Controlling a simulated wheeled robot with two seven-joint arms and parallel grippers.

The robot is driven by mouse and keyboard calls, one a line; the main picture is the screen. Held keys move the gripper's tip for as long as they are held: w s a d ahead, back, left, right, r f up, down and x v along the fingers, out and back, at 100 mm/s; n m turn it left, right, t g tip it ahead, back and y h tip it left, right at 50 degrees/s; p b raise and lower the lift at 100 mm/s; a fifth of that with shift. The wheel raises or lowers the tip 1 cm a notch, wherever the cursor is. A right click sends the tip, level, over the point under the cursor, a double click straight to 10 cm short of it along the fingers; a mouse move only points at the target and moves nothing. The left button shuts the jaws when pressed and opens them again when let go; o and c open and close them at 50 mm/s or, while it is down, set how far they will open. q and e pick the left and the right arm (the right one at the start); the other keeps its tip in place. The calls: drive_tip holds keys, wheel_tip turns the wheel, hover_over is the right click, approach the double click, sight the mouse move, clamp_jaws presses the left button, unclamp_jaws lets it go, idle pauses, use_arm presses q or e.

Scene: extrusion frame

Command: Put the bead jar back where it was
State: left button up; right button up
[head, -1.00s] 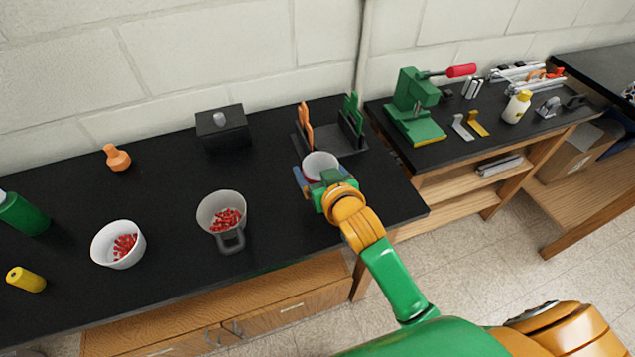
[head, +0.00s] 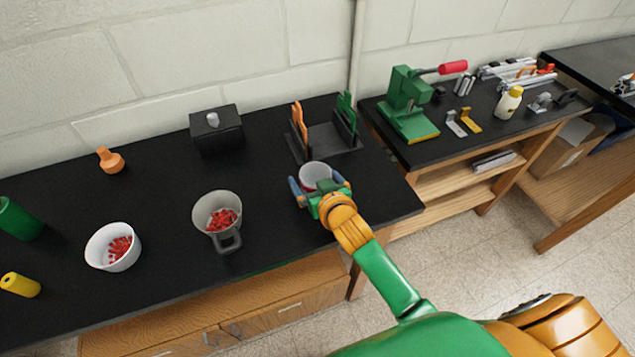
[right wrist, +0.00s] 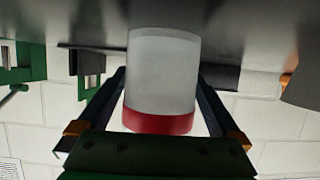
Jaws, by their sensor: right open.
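The bead jar (head: 315,172), a whitish round jar with a red band, stands near the right end of the black bench. It also shows in the right wrist view (right wrist: 163,75), with its red band at the picture's lower end. My right gripper (head: 320,187) is open around the jar, one blue finger on each side. In the right wrist view both fingers (right wrist: 160,108) stand apart from the jar's sides, with gaps. The jar's contents cannot be made out. My left gripper is not in view.
A dark rack (head: 327,138) with orange and green uprights stands just behind the jar. A grey mug (head: 217,212) and a white bowl (head: 113,248), both with red pieces, are to the left. A black box (head: 217,129) stands behind. Bare bench lies between mug and jar.

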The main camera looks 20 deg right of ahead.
drive_tip(key=v, duration=1.1)
drive_tip(key=shift+s+r, duration=0.2)
drive_tip(key=shift+s, duration=0.05)
